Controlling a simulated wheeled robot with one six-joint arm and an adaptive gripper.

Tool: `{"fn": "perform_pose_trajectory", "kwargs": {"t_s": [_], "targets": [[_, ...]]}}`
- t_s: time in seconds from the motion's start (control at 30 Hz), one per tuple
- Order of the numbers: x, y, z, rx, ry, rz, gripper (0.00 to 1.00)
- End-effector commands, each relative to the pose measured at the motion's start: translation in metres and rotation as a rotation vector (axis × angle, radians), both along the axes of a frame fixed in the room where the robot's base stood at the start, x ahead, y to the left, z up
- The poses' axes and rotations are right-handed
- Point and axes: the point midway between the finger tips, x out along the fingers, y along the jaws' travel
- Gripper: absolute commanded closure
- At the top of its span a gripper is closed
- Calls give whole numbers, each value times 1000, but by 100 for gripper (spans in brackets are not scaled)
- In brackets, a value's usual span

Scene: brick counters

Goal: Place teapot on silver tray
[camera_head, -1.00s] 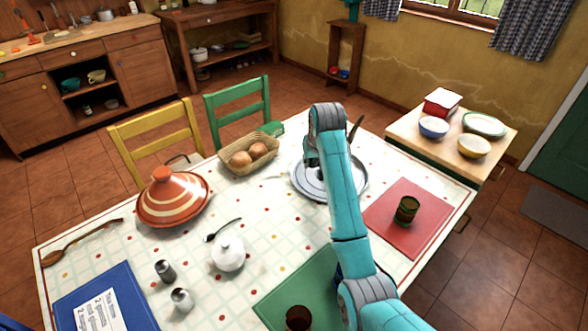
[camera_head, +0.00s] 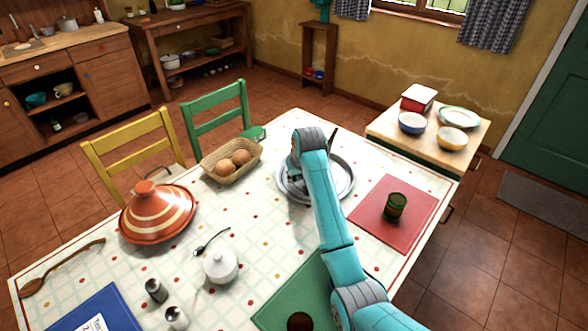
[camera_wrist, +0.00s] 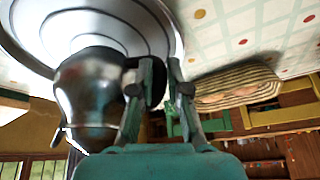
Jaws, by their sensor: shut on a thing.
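The dark, shiny metal teapot (camera_wrist: 88,95) shows in the wrist view, with my gripper (camera_wrist: 160,78) shut on its handle. Its base faces the round silver tray (camera_wrist: 150,15). I cannot tell whether the base touches the tray or hangs just above it. In the head view the silver tray (camera_head: 346,188) lies on the table's far right part. My arm covers much of the tray, and hides the gripper and most of the teapot there.
A bread basket (camera_head: 231,161) sits left of the tray. A red mat (camera_head: 385,232) with a dark green cup (camera_head: 395,207) lies to its right. A striped tagine (camera_head: 158,212), a white lidded pot (camera_head: 221,264) and shakers stand nearer the front left.

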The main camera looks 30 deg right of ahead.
Motion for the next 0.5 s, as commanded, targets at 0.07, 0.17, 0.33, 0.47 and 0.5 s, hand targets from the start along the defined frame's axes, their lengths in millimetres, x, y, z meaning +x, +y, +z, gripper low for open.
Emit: {"fn": "perform_pose_trajectory", "kwargs": {"t_s": [0.07,0.17,0.33,0.47,0.5], "targets": [[1,0,-8,-2,-4,0,100],[1,0,-16,-2,-6,0,100],[2,0,-19,-3,-7,0,100],[2,0,-19,-3,-7,0,100],[2,0,-19,-3,-7,0,100]]}}
